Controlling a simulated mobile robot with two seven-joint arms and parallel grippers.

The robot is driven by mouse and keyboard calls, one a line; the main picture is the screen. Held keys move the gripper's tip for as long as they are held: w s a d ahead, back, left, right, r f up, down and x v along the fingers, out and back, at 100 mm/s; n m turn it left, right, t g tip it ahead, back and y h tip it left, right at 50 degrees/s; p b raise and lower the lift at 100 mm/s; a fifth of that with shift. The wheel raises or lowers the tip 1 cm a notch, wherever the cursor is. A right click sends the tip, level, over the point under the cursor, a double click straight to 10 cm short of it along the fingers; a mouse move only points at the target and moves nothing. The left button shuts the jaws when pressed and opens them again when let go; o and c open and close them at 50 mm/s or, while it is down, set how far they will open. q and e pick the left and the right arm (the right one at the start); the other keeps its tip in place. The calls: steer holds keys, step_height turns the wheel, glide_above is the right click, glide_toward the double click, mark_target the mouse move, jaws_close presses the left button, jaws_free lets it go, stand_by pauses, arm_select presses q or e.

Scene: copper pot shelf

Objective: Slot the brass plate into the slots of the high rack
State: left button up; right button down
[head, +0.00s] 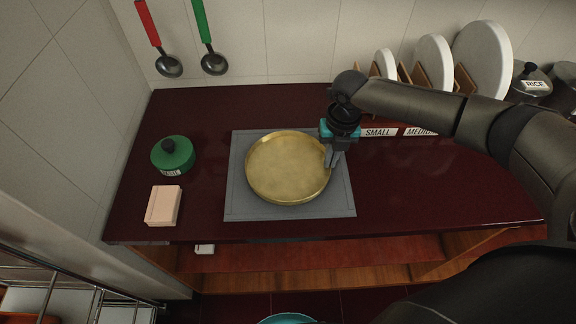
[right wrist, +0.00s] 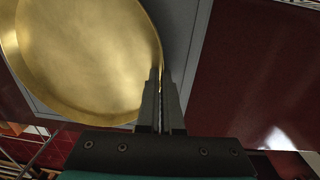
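The brass plate (head: 287,167), round with a raised rim, lies flat on a grey mat (head: 240,208) on the dark red counter. My right gripper (head: 333,160) is at the plate's right rim. In the right wrist view the brass plate (right wrist: 80,55) fills the upper left. There my right gripper's fingers (right wrist: 162,90) are close together, one inside and one outside the rim, shut on it. Wooden rack slats (head: 404,73) holding white plates stand at the back right, partly hidden by my arm. I cannot tell whether this is the high rack. My left gripper is not in view.
A green lidded pot (head: 172,158) and a pale pink block (head: 163,206) stand left of the mat. Ladles (head: 214,64) hang on the back wall. Labels (head: 379,132) mark the counter by the rack. A rice jar (head: 533,84) is far right.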

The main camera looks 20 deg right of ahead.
stand_by(0.3)
step_height(320, 180, up, 20)
steer(key=p, duration=0.2)
steer(key=shift+p, duration=0.35)
